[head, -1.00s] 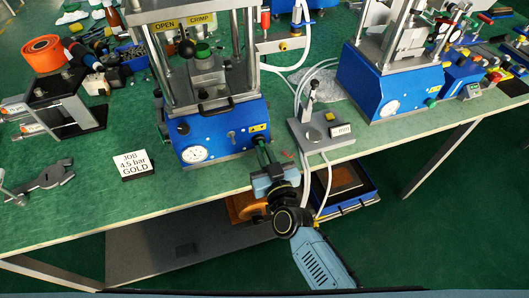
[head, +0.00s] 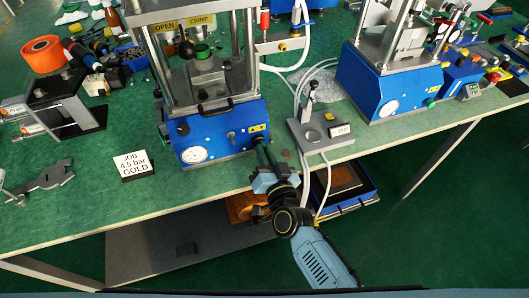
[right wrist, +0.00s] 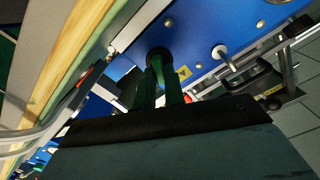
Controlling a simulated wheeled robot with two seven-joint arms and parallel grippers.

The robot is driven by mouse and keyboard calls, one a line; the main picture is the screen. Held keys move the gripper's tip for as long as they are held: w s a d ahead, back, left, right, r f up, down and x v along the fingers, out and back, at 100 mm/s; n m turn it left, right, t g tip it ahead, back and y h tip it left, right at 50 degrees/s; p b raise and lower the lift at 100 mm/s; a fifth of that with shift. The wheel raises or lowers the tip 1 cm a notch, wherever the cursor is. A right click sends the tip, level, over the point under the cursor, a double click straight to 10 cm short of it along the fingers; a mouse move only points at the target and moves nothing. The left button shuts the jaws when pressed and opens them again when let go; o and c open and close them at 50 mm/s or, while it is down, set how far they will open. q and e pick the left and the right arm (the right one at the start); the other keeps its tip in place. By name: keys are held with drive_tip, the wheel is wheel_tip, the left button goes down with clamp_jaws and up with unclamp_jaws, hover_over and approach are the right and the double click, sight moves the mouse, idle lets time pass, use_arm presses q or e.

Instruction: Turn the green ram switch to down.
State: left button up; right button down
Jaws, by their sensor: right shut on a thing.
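The press (head: 215,130) has a blue base with a white dial, and its front faces me. My right gripper (head: 262,148) reaches up from the bench's front edge to the right part of that front, below a yellow label. In the right wrist view its two dark green fingers (right wrist: 165,82) are shut around a small part at a dark round mount (right wrist: 158,57) on the blue panel. The green ram switch is mostly hidden between the fingers, so I cannot tell which way it points. My left gripper is not in view.
A grey box (head: 322,133) with an upright lever stands just right of my gripper. A second blue press (head: 375,85) is at the right.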

drive_tip(key=m, duration=0.4)
drive_tip(key=shift+m, duration=0.4)
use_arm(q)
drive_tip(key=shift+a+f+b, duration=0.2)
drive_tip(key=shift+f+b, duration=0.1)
use_arm(e)
drive_tip(key=shift+m, duration=0.6)
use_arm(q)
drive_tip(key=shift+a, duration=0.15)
use_arm(e)
drive_tip(key=c, duration=1.5)
unclamp_jaws()
drive_tip(key=shift+d, duration=0.1)
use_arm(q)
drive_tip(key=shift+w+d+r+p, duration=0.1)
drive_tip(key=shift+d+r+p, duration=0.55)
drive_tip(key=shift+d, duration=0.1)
use_arm(e)
drive_tip(key=v, duration=1.3)
drive_tip(key=shift+s, duration=0.15)
